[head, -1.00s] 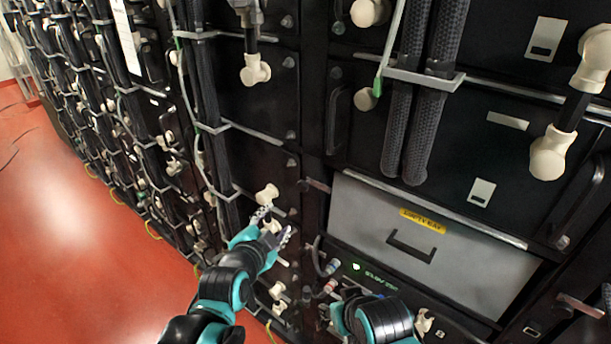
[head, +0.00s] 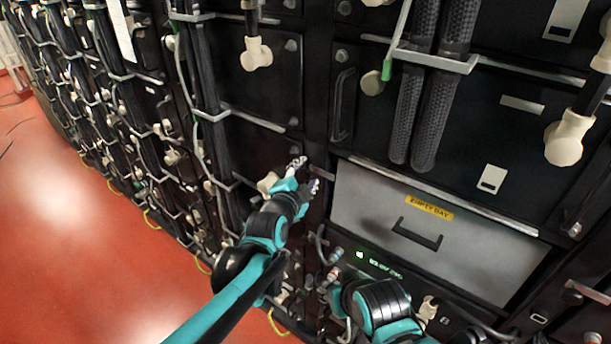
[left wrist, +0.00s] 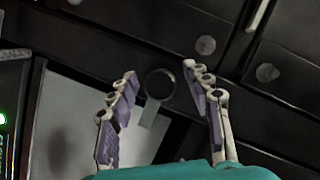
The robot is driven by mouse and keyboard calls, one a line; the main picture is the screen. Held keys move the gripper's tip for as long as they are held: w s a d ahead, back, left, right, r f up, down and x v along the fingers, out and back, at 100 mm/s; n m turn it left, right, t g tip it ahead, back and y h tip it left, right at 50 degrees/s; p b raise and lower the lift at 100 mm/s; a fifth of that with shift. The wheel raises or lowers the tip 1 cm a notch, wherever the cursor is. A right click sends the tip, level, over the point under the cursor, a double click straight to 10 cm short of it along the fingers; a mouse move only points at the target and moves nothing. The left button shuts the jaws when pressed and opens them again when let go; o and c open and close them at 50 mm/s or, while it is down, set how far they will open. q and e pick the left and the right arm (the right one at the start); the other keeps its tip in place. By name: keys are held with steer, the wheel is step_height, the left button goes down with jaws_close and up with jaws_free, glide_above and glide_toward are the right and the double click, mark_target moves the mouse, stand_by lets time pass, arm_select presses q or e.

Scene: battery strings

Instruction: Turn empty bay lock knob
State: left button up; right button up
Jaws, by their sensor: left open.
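The empty bay is a grey panel (head: 370,205) with a yellow label (head: 430,207) and a black handle (head: 418,236) in the head view. A lock knob with a grey bar (head: 321,172) sits at its upper left corner, partly hidden by my left gripper (head: 306,174). In the left wrist view the round dark knob (left wrist: 160,83) with its light bar lies between the spread fingers of my left gripper (left wrist: 160,72). The gripper is open and empty. I cannot tell whether a finger touches the knob. My right arm shows low in the head view; its gripper is out of view.
A similar grey bar (head: 588,291) sits at the lower right of the bay. Black battery modules with cream connectors (head: 256,54) and thick cables (head: 440,85) surround it. A green-lit panel (head: 372,258) lies below. The red floor (head: 70,230) at left is open.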

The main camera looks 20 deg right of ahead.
arm_select(q)
jaws_close()
